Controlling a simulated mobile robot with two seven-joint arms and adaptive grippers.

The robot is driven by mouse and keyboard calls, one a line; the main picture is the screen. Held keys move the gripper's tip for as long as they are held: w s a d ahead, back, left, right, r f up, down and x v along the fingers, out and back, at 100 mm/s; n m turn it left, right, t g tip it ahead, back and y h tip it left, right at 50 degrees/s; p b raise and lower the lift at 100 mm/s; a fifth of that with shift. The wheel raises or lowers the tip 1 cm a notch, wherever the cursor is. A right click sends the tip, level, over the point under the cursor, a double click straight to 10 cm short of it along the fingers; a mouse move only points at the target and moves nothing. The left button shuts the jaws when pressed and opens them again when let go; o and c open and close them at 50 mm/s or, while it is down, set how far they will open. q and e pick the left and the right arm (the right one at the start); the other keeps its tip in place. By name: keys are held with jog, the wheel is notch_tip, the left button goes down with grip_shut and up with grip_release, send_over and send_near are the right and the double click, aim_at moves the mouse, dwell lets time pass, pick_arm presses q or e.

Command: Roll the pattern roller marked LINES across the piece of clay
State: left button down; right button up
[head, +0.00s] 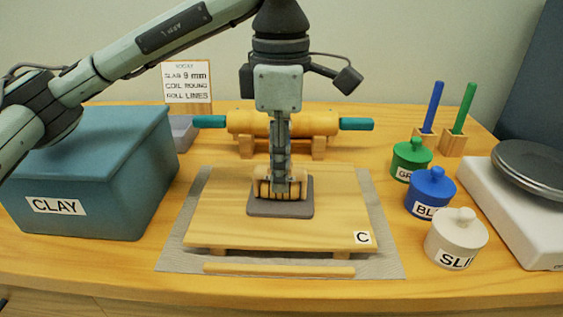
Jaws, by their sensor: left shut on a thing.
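My left gripper (281,178) reaches straight down over the board and is shut on a small wooden roller with grooves (264,188). No marking on the roller can be read from here, and the gripper hides part of it. The roller sits at the far part of a flat grey slab of clay (280,209), seemingly touching it. The clay lies on a wooden board (220,220) tagged C, which rests on a grey cloth (385,255). My right gripper is not in view.
A teal CLAY bin (110,170) stands left. A rolling pin (310,123) rests on a stand behind the board. A thin wooden stick (280,270) lies in front. Green (411,160), blue (431,192) and white (456,240) jars and a scale (510,210) stand right.

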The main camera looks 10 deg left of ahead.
pick_arm(q)
jog(key=shift+s, duration=0.3)
jog(key=shift+s+d, duration=0.15)
jog(key=shift+s, duration=0.65)
jog(key=shift+b, duration=0.3)
jog(key=shift+s+d, duration=0.15)
jog(key=shift+s, duration=0.6)
jog(key=shift+f+b, duration=0.25)
jog(key=shift+b, duration=0.3)
jog(key=shift+r, duration=0.1)
